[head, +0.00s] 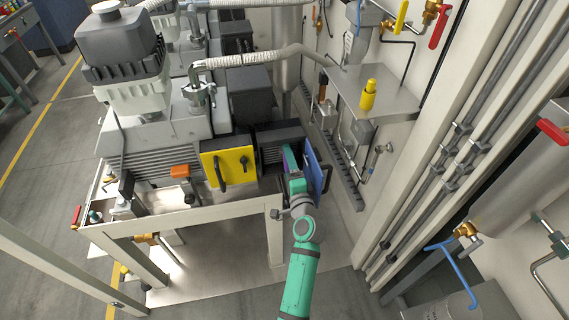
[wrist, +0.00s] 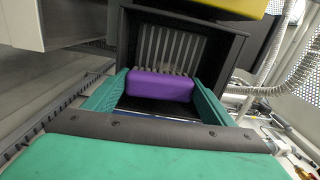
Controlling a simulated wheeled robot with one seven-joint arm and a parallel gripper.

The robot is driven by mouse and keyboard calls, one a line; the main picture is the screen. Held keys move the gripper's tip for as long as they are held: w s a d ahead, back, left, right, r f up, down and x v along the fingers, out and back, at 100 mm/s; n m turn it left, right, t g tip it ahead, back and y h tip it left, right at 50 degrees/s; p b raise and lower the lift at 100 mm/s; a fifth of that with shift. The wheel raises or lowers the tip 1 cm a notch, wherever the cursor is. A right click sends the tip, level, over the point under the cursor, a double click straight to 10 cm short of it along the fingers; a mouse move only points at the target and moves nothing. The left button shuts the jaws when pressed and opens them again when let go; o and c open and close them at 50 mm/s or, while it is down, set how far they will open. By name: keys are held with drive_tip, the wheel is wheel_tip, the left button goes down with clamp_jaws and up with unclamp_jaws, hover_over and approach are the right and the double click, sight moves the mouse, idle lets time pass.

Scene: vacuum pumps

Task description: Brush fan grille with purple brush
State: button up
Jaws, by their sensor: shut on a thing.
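The purple brush (wrist: 160,87) is held crosswise between the two green fingers of my gripper (wrist: 157,82) in the wrist view. The brush lies at the lower end of the fan grille (wrist: 168,45), a set of grey vertical slats inside a dark square housing. A thin pale strip, perhaps bristles, shows along its far edge. I cannot tell whether it touches the slats.
A yellow panel (head: 229,167) with a black handle is to the left. The wall shelf (head: 385,92) and pipes stand to the right. Floor is clear below.

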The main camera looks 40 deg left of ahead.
drive_tip(key=shift+w+d+r, duration=0.2)
drive_tip(key=shift+w+r, duration=0.1)
drive_tip(key=shift+r, duration=0.2)
drive_tip(key=shift+s+a+r, duration=0.15)
drive_tip(key=shift+a+r, duration=0.1)
drive_tip(key=shift+r, duration=0.3)
drive_tip(key=shift+s+a+r, duration=0.15)
drive_tip(key=shift+s+a, duration=0.55)
drive_tip(key=shift+a, duration=0.1)
drive_tip(key=shift+s+a+r, duration=0.1)
drive_tip(key=shift+s+a, duration=0.6)
drive_tip(key=shift+a, duration=0.05)
drive_tip(key=shift+s, duration=0.1)
approach(273, 149)
drive_tip(key=shift+w+d+f, duration=0.2)
drive_tip(key=shift+d+f, duration=0.05)
drive_tip(key=shift+d, duration=0.05)
drive_tip(key=shift+d, duration=0.1)
